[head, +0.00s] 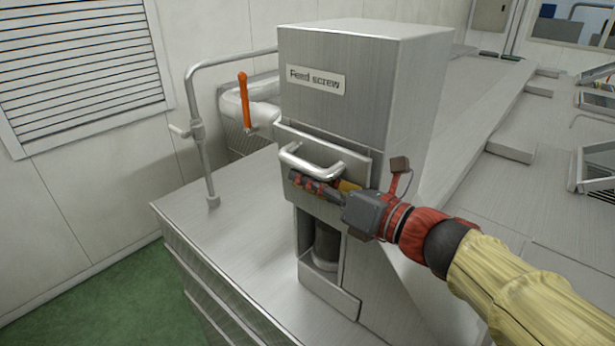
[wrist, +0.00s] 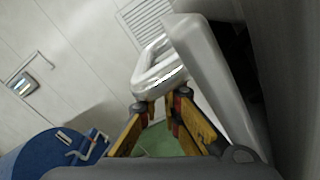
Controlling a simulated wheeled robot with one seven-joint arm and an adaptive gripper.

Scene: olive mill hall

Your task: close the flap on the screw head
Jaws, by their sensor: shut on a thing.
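The screw head is a brushed-metal housing (head: 335,95) labelled "Feed screw" in the head view. Its flap (head: 320,146) is a metal panel on the front with a bar handle (head: 310,163). In the wrist view the flap (wrist: 207,75) shows edge-on with a dark gap behind it, so it stands partly open. My gripper (head: 308,184) is at the handle from the lower right. In the wrist view its fingertips (wrist: 162,98) are either side of the handle (wrist: 160,70), shut on it. The arm and fingers hide the flap's lower right part.
Below the flap is an opening with a dark cylinder (head: 326,246). The metal deck (head: 235,235) is clear in front. A sloping metal cover (head: 480,110) runs along the right.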

